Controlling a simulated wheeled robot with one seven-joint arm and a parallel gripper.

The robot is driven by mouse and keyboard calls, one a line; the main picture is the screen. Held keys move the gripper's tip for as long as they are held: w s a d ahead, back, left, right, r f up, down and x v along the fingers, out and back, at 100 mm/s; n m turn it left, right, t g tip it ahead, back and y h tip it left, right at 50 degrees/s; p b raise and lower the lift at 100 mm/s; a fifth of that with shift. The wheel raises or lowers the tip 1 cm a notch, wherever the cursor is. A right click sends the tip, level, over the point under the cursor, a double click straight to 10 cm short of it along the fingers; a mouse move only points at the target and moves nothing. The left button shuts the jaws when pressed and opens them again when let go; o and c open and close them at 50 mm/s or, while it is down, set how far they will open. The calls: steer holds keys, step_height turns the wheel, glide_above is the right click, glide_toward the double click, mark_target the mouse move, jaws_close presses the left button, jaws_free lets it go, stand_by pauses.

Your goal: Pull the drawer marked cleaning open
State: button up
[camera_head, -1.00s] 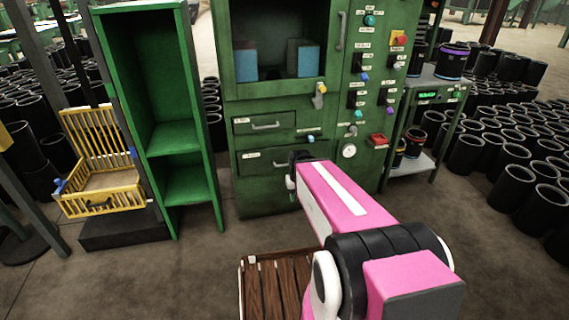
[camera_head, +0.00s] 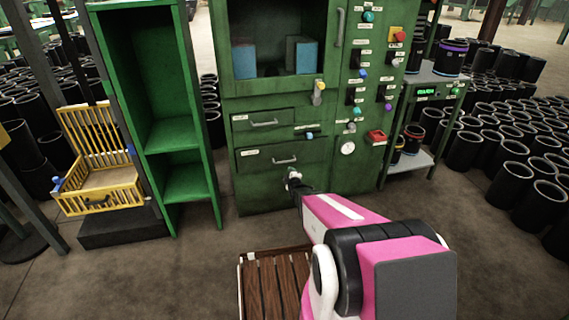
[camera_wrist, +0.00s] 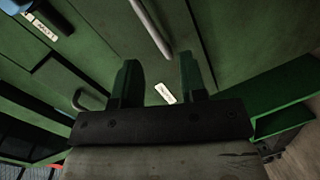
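The green cabinet has two shut drawers. The upper drawer (camera_head: 283,122) has a grey bar handle (camera_head: 265,124); the lower drawer (camera_head: 262,180) has a similar handle (camera_head: 285,160). Both carry small white labels I cannot read, so I cannot tell which one is marked cleaning. My gripper (camera_head: 293,179) is in front of the lower drawer, just below its handle in the head view. In the wrist view my gripper (camera_wrist: 158,72) is open, its two fingers apart and empty. A grey bar handle (camera_wrist: 150,26) lies beyond the fingertips, and a white label (camera_wrist: 165,93) shows between the fingers.
Green open shelves (camera_head: 178,135) stand left of the cabinet, with a yellow crate (camera_head: 98,200) beyond. A slatted wooden pallet (camera_head: 275,285) lies on the floor near my arm. A small stand (camera_head: 425,125) is at right.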

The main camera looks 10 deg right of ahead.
steer(key=w+n+t, duration=0.1)
steer(key=w, duration=0.2)
steer(key=w+n+t+y, duration=0.1)
steer(key=w, duration=0.3)
steer(key=w+a+n+t, duration=0.1)
steer(key=w+n+t, duration=0.1)
steer(key=w, duration=0.2)
steer(key=shift+w+f+y, duration=0.2)
steer(key=shift+w+y, duration=0.05)
steer(key=shift+y, duration=0.05)
jaws_close()
